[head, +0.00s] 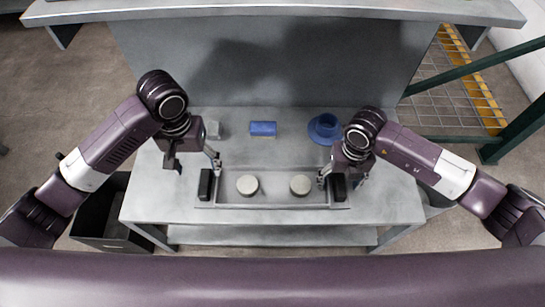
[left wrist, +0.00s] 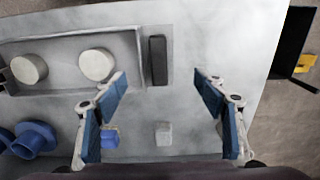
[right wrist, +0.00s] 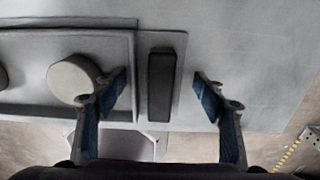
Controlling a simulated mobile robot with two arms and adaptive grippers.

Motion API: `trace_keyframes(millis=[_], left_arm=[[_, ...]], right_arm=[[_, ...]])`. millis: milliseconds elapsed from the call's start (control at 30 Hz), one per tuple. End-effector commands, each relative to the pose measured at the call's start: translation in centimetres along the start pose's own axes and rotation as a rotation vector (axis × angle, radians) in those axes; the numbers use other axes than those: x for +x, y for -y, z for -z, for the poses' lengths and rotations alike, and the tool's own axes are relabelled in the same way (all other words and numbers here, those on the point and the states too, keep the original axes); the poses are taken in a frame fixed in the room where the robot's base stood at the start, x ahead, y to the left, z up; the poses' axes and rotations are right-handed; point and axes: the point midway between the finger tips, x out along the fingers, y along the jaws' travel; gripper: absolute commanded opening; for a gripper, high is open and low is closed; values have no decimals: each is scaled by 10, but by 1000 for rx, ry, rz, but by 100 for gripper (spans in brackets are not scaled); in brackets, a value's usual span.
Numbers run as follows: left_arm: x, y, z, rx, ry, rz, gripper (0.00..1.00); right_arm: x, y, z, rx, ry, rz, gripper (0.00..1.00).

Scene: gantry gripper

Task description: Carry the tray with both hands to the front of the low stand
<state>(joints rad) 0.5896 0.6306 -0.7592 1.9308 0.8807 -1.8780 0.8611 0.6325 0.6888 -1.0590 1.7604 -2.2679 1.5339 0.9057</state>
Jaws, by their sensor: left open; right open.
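The grey shallow tray (head: 275,203) lies on the grey table (head: 395,200), near its front edge. It holds two pale round discs (head: 247,185) (head: 300,185). A black handle sits at each end, left handle (head: 205,185) and right handle (head: 338,188). My left gripper (head: 192,162) is open above the table, just behind the left handle; in the left wrist view the handle (left wrist: 158,60) lies beyond the fingertips, roughly centred. My right gripper (head: 342,178) is open over the right handle; in the right wrist view the handle (right wrist: 161,85) shows between its fingers. Which surface is the low stand is unclear.
Behind the tray are a blue block (head: 263,129), a small grey block (head: 213,128) and a blue round flanged piece (head: 324,128). A dark open bin (head: 100,215) stands on the floor at left. Green rails (head: 505,135) are at right.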

Motion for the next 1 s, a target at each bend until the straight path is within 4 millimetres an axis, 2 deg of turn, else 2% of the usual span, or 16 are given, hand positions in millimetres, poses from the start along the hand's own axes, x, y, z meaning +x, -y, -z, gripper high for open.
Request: trace_keyframes(millis=[100,333,800,1000], left_arm=[[-17,0,1,1,-1,0,65],[-27,0,0,0,1,1,65],[-26,0,0,0,1,1,65],[-26,0,0,0,1,1,65]], right_arm=[[0,0,0,0,0,-1,65],[-10,0,-1,0,2,-1,65],[-100,0,-1,-1,3,-2,65],[-118,0,0,-1,1,-1,65]])
